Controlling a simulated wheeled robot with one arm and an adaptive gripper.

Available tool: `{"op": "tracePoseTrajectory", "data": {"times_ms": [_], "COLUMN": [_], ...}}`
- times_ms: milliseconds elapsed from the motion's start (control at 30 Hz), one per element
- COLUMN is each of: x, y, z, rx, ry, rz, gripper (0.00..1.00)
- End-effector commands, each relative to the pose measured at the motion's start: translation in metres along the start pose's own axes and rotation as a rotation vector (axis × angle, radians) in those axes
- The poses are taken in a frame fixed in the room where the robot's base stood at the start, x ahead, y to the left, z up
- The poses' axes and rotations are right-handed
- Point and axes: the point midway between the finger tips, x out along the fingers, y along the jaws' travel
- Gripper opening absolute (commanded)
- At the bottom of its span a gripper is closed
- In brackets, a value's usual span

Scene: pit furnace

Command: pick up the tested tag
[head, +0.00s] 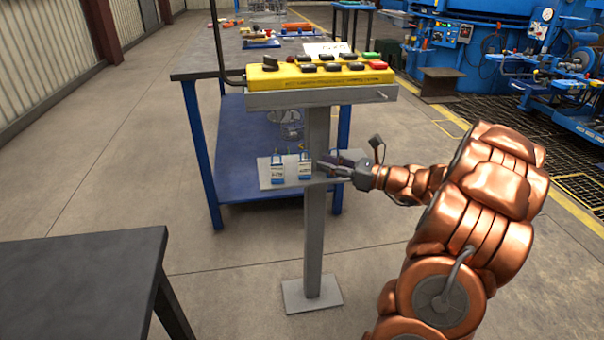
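Two small white and blue tags hang side by side on a grey plate (264,184) fixed to a post: a left tag (278,170) and a right tag (305,167). Their print is too small to read, so I cannot tell which is the tested tag. My gripper (322,168) points left, with its fingertips just right of the right tag. I cannot tell whether it touches that tag. A dark shape shows between or behind the fingers, and the fingers hide the right part of the plate. Whether the fingers are open or shut is too small to tell.
A yellow control box (320,76) with several buttons tops the grey post (316,225), above my gripper. A blue-legged workbench (205,72) stands behind. A dark table (80,285) is at the front left. Open floor (90,165) lies to the left.

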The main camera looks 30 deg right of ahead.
Motion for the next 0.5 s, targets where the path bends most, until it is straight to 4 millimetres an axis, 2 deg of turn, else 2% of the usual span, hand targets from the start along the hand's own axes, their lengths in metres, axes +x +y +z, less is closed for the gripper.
{"op": "tracePoseTrajectory", "data": {"times_ms": [500], "x": [0.052], "y": [0.003], "z": [0.002], "rx": [-0.001], "ry": [0.001], "rz": [0.005], "gripper": [0.30]}}
